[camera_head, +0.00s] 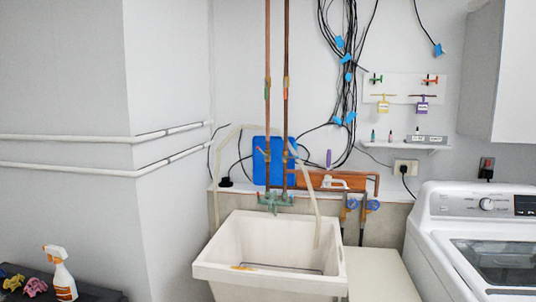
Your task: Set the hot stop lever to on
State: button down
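Two upright copper pipes (267,50) run down the back wall to a green tap fitting (276,199) above the sink. A small reddish lever (263,153) shows beside the left pipe, in front of a blue panel (259,172). It looks slanted, but it is too small to tell its setting. Another small pale-and-blue lever (293,154) shows by the right pipe. I see no readable label naming the hot stop lever, so I cannot tell for sure which one it is. My gripper is not in view.
A white utility sink (225,264) stands below the pipes, with a pale hose arching over it. A white washer (450,240) stands at right. A spray bottle (60,273) stands on a dark surface at lower left. White pipes (70,137) cross the left wall.

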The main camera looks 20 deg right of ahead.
aim_at(266, 156)
jog(key=i, duration=0.85)
jog(key=u, duration=0.7)
jog(key=i, duration=0.75)
jog(key=u, duration=0.5)
